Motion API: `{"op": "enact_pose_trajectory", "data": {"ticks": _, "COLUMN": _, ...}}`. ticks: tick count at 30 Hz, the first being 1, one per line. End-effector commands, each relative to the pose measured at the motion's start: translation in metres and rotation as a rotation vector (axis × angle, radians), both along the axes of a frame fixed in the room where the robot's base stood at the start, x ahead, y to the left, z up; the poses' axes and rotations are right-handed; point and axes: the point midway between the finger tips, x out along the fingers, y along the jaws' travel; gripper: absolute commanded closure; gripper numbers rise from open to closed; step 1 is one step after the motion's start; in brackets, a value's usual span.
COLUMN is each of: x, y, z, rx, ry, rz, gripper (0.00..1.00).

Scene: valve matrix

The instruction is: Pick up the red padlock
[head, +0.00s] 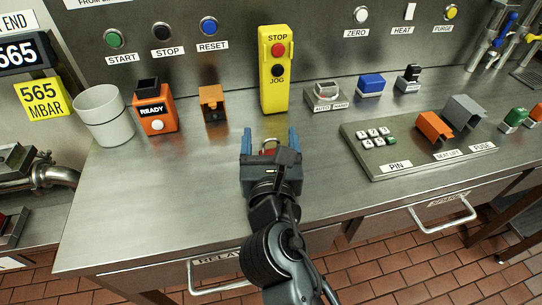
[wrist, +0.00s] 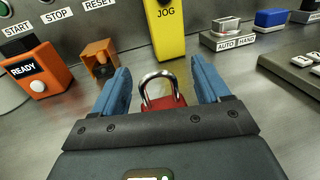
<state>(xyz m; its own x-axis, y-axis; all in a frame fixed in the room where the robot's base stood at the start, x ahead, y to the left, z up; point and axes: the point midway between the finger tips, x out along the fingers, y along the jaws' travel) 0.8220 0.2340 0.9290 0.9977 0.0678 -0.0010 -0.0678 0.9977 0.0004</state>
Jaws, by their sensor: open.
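The red padlock (wrist: 167,101) with a silver shackle stands on the metal bench, seen in the wrist view between the two blue fingers of my gripper (wrist: 160,88). Its lower body is hidden behind the gripper's dark crossbar. In the head view only a small part of the padlock (head: 269,146) shows between the fingers of my gripper (head: 270,142). My gripper is open, with a finger on each side of the padlock and visible gaps to the shackle.
Behind the padlock stands a yellow STOP/JOG box (head: 274,75). An orange holder (head: 213,105), an orange READY box (head: 154,110) and a grey cup (head: 104,115) are to the left. A grey PIN panel (head: 400,165) is to the right. The bench front left (head: 150,200) is clear.

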Motion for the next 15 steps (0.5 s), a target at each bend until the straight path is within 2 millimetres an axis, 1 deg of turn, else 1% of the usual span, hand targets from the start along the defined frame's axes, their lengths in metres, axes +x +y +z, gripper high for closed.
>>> {"op": "enact_pose_trajectory", "data": {"ticks": 4, "x": -0.0001, "y": -0.0001, "z": -0.0001, "rx": 0.0, "ry": 0.0, "rz": 0.0, "gripper": 0.25}}
{"op": "enact_pose_trajectory", "data": {"ticks": 5, "x": -0.0002, "y": -0.0001, "z": 0.0, "rx": 0.0, "ry": 0.0, "rz": 0.0, "gripper": 0.27}}
{"op": "enact_pose_trajectory", "data": {"ticks": 15, "x": -0.0004, "y": 0.0, "z": 0.0, "rx": 0.0, "ry": 0.0, "rz": 0.0, "gripper": 0.59}}
